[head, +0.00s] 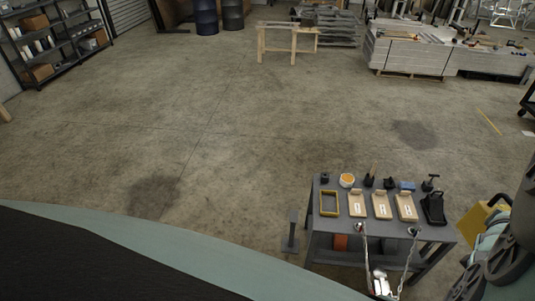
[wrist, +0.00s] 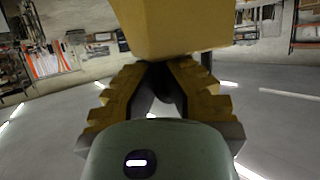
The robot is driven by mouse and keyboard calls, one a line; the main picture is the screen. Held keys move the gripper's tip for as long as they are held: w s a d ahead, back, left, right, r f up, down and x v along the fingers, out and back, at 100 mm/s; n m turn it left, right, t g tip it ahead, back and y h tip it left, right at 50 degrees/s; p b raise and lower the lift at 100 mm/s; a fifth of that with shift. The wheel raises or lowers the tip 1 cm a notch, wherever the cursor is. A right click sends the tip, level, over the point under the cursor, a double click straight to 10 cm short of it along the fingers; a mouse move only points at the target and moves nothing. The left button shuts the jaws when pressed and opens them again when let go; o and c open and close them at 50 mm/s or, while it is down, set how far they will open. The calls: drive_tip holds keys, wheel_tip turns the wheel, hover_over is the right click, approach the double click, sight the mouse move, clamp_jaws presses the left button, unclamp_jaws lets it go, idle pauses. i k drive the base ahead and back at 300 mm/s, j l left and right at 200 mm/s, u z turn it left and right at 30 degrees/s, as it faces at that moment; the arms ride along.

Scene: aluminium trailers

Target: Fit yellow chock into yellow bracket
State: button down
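The yellow chock (wrist: 170,28) fills the top middle of the wrist view, right at the fingertips of my gripper (wrist: 160,68). The stepped yellow-brown fingers close in on its lower part, and the actual contact is partly hidden. In the head view the yellow chock (head: 474,222) shows at the right edge, beside my arm, to the right of the work table and apart from it. A yellow rectangular frame, apparently the yellow bracket (head: 322,204), lies at the left front of the table top. It looks empty.
The grey work table (head: 340,225) also carries several cream trays (head: 381,205), a black holder (head: 433,208), an orange-topped tub (head: 347,180) and small dark parts. Chains hang at its front. Open concrete floor lies behind.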

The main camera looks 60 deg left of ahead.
sight(329, 205)
drive_tip(key=i, duration=2.05)
drive_tip(key=i+u, duration=0.2)
drive_tip(key=i, duration=0.3)
drive_tip(key=i+l+u, duration=0.2)
drive_tip(key=i, duration=0.25)
drive_tip(key=i+l+u, duration=0.15)
drive_tip(key=i, duration=0.35)
drive_tip(key=u, duration=3.9)
